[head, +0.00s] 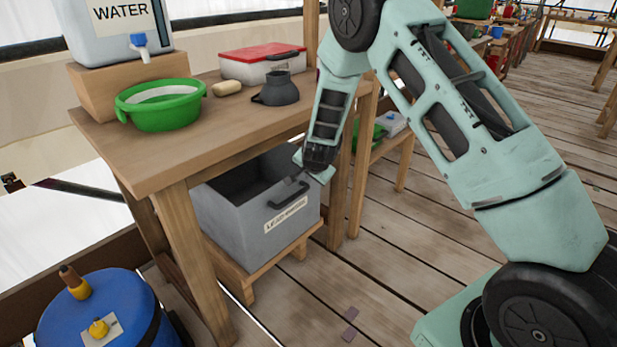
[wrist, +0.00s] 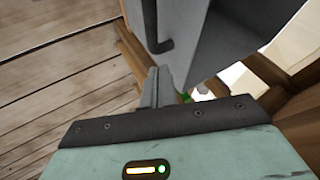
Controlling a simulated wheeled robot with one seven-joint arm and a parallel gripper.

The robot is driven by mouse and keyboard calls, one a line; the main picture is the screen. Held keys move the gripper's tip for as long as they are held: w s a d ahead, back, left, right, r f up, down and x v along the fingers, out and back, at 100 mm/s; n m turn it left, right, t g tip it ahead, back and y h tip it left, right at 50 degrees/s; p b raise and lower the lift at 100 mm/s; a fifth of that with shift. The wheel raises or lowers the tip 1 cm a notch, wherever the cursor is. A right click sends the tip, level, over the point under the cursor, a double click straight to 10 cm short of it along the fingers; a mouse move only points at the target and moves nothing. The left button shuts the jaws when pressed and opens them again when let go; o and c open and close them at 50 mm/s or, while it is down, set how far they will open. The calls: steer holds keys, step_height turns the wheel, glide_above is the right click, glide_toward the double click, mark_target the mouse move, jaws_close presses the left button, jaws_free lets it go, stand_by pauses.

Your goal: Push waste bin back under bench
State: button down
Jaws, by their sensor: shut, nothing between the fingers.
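The waste bin (head: 243,232) is a grey open-topped box with a dark handle (head: 289,194) and a pale label on its front. It sits upright on a low wooden stand (head: 262,273) beneath the wooden bench (head: 165,160), partly covered by the bench top and a front leg. My gripper (head: 314,172) is at the bin's right upper front corner, beside the handle. In the wrist view, the closed fingers (wrist: 154,86) are empty and point at the grey bin wall (wrist: 190,52), close to the handle (wrist: 158,46). I cannot tell whether they touch it.
A blue drum (head: 105,310) stands at the lower left. On the bench are a green basin (head: 160,106), a grey jug (head: 279,92) and a red-lidded box (head: 262,62). A lower shelf (head: 386,150) stands behind my forearm. The plank floor (head: 385,270) in front is mostly clear.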

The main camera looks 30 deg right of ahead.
steer(key=p+v, duration=0.1)
steer(key=v, duration=0.7)
steer(key=shift+s+r+p, duration=0.25)
steer(key=shift+r+p, duration=0.05)
